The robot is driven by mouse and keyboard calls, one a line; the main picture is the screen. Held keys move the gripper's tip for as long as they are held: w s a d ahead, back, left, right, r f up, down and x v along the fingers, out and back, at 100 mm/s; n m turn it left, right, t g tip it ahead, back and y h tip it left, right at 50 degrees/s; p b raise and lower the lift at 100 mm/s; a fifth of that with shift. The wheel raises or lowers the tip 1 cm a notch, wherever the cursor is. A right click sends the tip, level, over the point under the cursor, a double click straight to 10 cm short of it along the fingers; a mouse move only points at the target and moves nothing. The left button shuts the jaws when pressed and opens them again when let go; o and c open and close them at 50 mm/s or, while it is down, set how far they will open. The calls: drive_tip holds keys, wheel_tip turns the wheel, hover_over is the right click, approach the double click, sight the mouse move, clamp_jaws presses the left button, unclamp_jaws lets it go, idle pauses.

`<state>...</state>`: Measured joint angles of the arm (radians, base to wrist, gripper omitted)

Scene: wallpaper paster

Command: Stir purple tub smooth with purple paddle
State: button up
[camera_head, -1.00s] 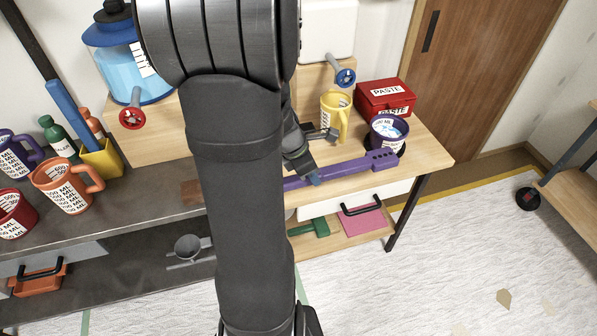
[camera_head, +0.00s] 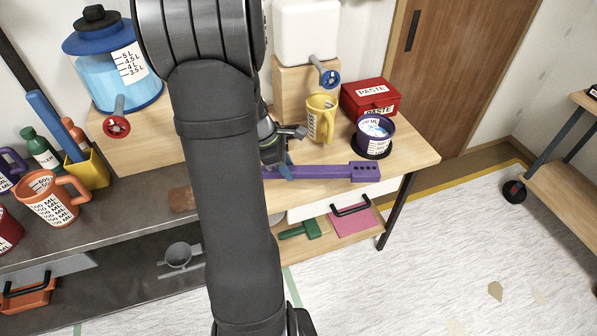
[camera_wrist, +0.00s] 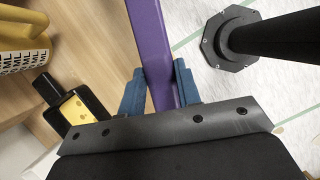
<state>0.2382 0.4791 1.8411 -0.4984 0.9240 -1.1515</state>
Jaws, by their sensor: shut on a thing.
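The purple tub (camera_head: 378,148) stands upright at the right end of the wooden bench, on a dark round base. White and bluish contents show inside its rim. The purple paddle (camera_head: 335,172) lies roughly level across the bench's front edge, its slotted end to the right, in front of and apart from the tub. My gripper (camera_head: 284,172) is shut on the paddle's shaft left of the slotted end. In the wrist view, the blue fingertips (camera_wrist: 160,88) sit on both sides of the purple shaft (camera_wrist: 150,40). My arm hides the paddle's left part in the head view.
A yellow jug (camera_head: 320,120) and a red paste box (camera_head: 370,98) stand near the tub. A blue water dispenser (camera_head: 115,75) and an orange jug (camera_head: 50,200) are on the left. A drawer handle (camera_head: 351,207) lies below the bench edge.

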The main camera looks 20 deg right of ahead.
drive_tip(key=w+a+f+m+g+y, duration=0.2)
drive_tip(key=w+a+f+m, duration=0.1)
drive_tip(key=w+a+m, duration=0.5)
drive_tip(key=w+a+f+m+g+y, duration=0.1)
drive_tip(key=w+a+f+m+y, duration=0.15)
drive_tip(key=w+a+m, duration=0.55)
drive_tip(key=w+d+r+n+t+h, duration=0.25)
drive_tip(key=d+r+n+t, duration=0.2)
drive_tip(key=d+r, duration=0.75)
drive_tip(key=s+d+r+n+t+y, duration=0.15)
drive_tip(key=d+r+t, duration=0.75)
drive_tip(key=d+r, duration=1.1)
drive_tip(key=s+d+m+t+h, duration=0.2)
drive_tip(key=s+d+m+h, duration=0.1)
drive_tip(key=d, duration=0.9)
wheel_tip(320, 180, down, 14)
drive_tip(key=shift+s+a, duration=0.15)
drive_tip(key=shift+f+t, duration=0.15)
drive_tip(key=shift+t, duration=0.1)
